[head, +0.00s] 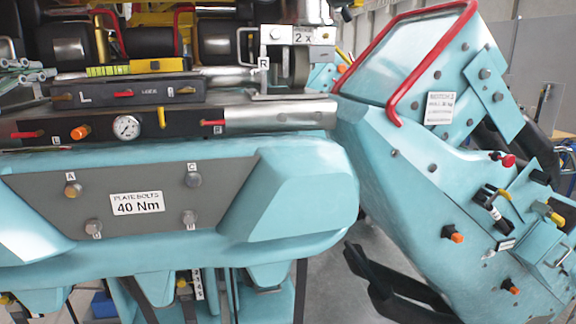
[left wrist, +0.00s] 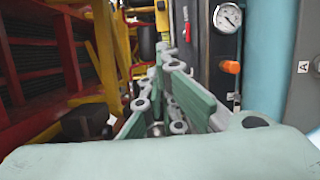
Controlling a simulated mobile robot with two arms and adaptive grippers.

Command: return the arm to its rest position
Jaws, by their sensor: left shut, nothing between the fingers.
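My left gripper (head: 30,70) shows at the left edge of the head view, in front of the left end of the dark panel with the levers. It is shut and empty, and most of its arm is out of the picture. In the left wrist view the green-grey fingers (left wrist: 163,78) point away from the camera, left of the pressure gauge. My right gripper is in neither view.
The teal coaster car body (head: 300,190) fills the middle, with a grey bolt plate (head: 130,170) and a gauge (head: 126,127). A second teal unit with a red bar (head: 405,60) stands right. A red frame (left wrist: 40,70) is close on the left in the wrist view.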

